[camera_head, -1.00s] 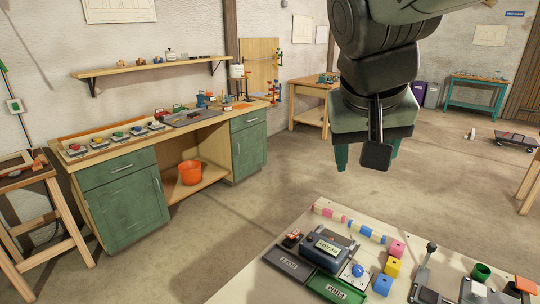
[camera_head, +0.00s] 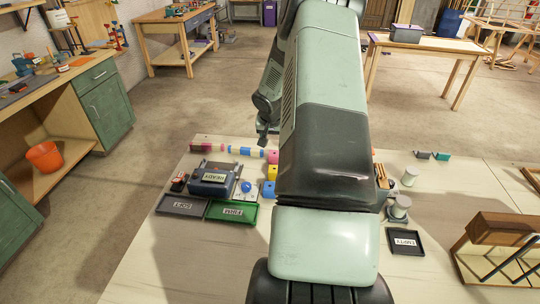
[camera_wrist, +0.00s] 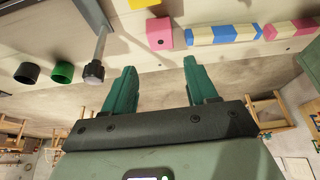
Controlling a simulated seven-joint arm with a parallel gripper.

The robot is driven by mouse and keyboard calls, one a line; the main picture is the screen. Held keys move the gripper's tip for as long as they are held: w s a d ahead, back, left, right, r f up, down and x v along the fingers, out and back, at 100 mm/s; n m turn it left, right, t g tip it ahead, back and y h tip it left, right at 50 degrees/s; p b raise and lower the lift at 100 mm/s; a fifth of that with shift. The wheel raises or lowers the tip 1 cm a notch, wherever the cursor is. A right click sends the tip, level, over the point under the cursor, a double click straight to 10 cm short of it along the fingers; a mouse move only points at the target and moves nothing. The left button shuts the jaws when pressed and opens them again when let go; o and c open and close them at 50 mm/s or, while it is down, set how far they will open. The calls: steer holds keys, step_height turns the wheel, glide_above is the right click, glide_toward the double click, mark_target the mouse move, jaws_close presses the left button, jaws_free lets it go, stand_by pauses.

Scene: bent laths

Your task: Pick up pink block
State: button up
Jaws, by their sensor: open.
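The pink block (camera_head: 272,157) sits at the far side of the table, just left of my arm in the head view. It has a small dark hole in one face, and it also shows near the top middle of the wrist view (camera_wrist: 159,34). My gripper (camera_wrist: 160,75) is open, with its two green fingers wide apart and nothing between them. The block is beyond the fingertips, apart from them. In the head view my arm hides most of the gripper.
A yellow block (camera_head: 268,188) is near the pink one. A blue-and-yellow striped bar (camera_wrist: 222,34) lies beside it in the wrist view. A lever with a dark knob (camera_wrist: 95,70) and a green cup (camera_wrist: 63,72) stand to the left there. A labelled box (camera_head: 213,180) stands on the table (camera_head: 180,265).

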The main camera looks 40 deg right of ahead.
glide_above(273, 158)
steer(key=f, duration=0.5)
steer(key=shift+s+d+f, duration=0.2)
steer(key=shift+d+f, duration=0.05)
steer(key=shift+f, duration=0.1)
steer(key=shift+a+x, duration=0.2)
steer(key=shift+x, duration=2.6)
steer(key=shift+w, duration=0.1)
steer(key=c, duration=0.7)
